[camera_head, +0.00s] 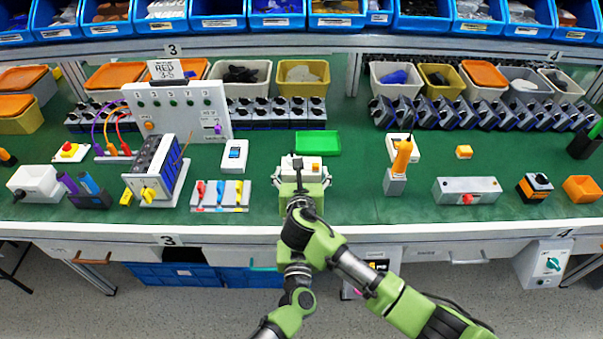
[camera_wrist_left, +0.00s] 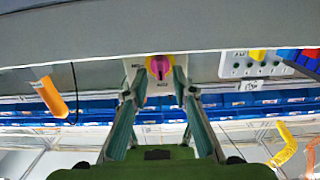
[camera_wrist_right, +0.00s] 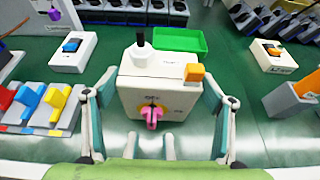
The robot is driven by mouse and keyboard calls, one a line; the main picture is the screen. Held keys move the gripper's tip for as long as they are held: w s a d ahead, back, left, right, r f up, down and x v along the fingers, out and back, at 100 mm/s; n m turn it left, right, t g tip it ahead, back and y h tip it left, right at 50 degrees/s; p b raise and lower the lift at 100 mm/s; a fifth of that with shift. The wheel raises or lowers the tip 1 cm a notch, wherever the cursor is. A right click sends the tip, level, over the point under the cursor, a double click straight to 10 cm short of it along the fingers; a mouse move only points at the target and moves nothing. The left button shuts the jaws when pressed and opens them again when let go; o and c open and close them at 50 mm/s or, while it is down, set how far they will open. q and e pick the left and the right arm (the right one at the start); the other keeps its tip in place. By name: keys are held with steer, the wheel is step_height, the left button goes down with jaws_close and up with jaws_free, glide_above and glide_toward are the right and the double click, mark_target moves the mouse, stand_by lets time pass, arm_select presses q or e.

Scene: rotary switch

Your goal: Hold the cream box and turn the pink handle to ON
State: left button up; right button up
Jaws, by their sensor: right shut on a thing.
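The cream box (camera_wrist_right: 165,78) stands near the table's front edge, with a black knob and an orange block on top. It also shows in the head view (camera_head: 314,168). My right gripper (camera_wrist_right: 160,102) is shut on it, one finger against each side. The pink handle (camera_wrist_right: 151,115) sits on a yellow dial on the box's front face and stands roughly upright; its labels are too small to read. In the left wrist view the handle (camera_wrist_left: 159,67) appears between the spread fingers of my left gripper (camera_wrist_left: 160,82). Contact cannot be told. The head view hides the left gripper.
A green tray (camera_head: 319,143) lies behind the box. A white switch box (camera_head: 235,155) and a panel with coloured levers (camera_head: 221,195) stand to the left. An orange-handled device (camera_head: 399,165) stands to the right. The table's front edge (camera_head: 400,232) is close.

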arm_select(q)
steer(key=shift+w, duration=1.1)
jaws_close()
